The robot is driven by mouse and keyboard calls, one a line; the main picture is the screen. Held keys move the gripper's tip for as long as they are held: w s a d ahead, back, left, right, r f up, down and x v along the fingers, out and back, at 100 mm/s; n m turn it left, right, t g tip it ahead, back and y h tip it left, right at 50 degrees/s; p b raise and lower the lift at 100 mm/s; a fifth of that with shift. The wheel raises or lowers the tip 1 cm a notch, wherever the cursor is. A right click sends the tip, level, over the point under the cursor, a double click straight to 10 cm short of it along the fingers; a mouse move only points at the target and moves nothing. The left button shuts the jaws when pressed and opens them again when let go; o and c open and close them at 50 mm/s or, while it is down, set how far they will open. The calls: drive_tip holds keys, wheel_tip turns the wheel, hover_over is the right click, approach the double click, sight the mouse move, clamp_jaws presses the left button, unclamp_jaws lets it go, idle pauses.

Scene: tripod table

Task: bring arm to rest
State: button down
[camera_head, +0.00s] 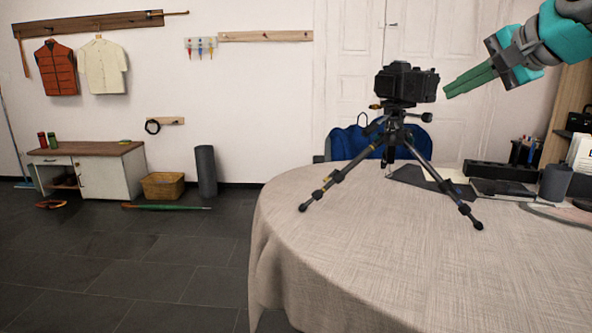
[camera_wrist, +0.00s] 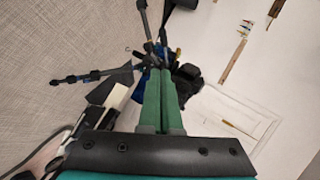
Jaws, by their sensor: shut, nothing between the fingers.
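My gripper (camera_head: 470,80) comes in from the upper right in the head view, with its green fingers shut together and nothing between them. The fingers point left and slightly down toward a black camera (camera_head: 406,83) on a tripod (camera_head: 393,136). The fingertips appear just right of the camera; I cannot tell from this view whether there is a gap in depth. In the wrist view my gripper (camera_wrist: 161,75) has its fingers side by side, with the tripod (camera_wrist: 100,74) beyond and to the left and the dark camera (camera_wrist: 187,78) partly hidden behind the fingers.
The tripod stands upright on a cloth-covered round table (camera_head: 330,260). Black boxes (camera_head: 500,171), a dark cup (camera_head: 555,182) and papers crowd the table's right back. A blue chair or bag (camera_head: 345,143) is behind. The table's front is clear, and open floor lies left.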

drive_tip(key=s+a+f+n+g, duration=0.2)
drive_tip(key=s+a+f, duration=0.25)
drive_tip(key=f, duration=0.35)
drive_tip(key=s+a+f+n+g+h, duration=0.1)
drive_tip(key=s+a+f+n+g, duration=0.2)
drive_tip(key=a+f, duration=0.4)
drive_tip(key=s+a+f+n+g, duration=0.2)
drive_tip(key=s+a+f, duration=0.15)
drive_tip(key=f, duration=0.55)
drive_tip(key=s+d+f+n+g+h, duration=0.2)
drive_tip(key=s+f+g, duration=0.4)
drive_tip(key=s+f, duration=1.6)
drive_tip(key=shift+s+d+f+n+h, duration=0.2)
drive_tip(key=shift+n+h, duration=0.5)
drive_tip(key=shift+n, duration=0.5)
